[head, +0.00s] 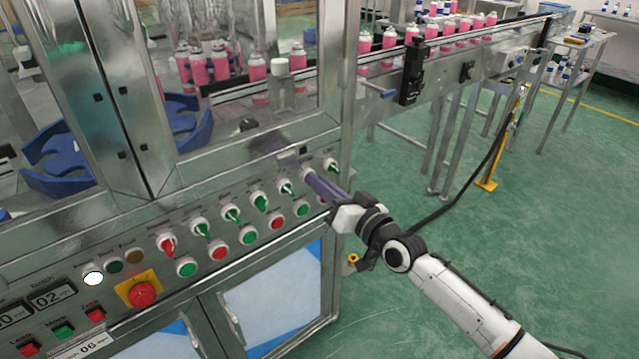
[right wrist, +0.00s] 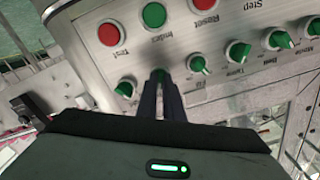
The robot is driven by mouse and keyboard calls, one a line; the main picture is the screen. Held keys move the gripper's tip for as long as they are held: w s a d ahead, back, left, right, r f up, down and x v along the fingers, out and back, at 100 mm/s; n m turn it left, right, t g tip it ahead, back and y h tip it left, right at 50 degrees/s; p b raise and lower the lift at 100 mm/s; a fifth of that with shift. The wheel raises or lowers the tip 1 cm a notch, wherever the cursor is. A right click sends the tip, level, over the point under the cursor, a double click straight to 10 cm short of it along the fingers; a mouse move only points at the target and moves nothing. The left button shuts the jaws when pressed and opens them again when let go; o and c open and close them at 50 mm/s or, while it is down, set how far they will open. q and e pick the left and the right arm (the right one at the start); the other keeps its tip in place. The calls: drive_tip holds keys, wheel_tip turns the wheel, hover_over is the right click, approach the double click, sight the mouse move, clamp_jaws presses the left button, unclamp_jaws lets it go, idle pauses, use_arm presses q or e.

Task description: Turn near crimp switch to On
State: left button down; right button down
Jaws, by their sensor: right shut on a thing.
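A row of switch knobs runs along the metal control panel (head: 150,215). The knob held by my right gripper (head: 309,175) is the second from the right end of the row in the head view, and the fingers hide most of it. In the right wrist view a little green of this knob (right wrist: 160,74) shows between the dark fingertips. Its label is hidden, so I cannot read whether it is the crimp switch. Its turn position cannot be told. My left gripper is not in view.
Green knobs stand close on both sides, one at the right end (head: 331,166) and one to the left (head: 286,189). Red and green push buttons (head: 277,222) sit below. A red emergency button (head: 142,294) is at lower left. Green floor (head: 540,260) lies open at right.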

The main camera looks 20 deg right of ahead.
drive_tip(key=shift+m, duration=0.3)
drive_tip(key=c, duration=1.9)
unclamp_jaws()
drive_tip(key=shift+s, duration=0.1)
drive_tip(key=v, duration=1)
drive_tip(key=shift+d, duration=0.1)
drive_tip(key=s+a+f+n+g+h, duration=0.1)
drive_tip(key=s+a+f+n+g, duration=0.1)
drive_tip(key=s+f, duration=1.1)
drive_tip(key=s+a+f+n+g+h, duration=0.2)
drive_tip(key=s+a+f+g, duration=0.2)
drive_tip(key=s+f, duration=0.8)
drive_tip(key=shift+s+a+f+g+h+p, duration=0.3)
drive_tip(key=shift+s+f+g, duration=0.1)
drive_tip(key=shift+g, duration=0.8)
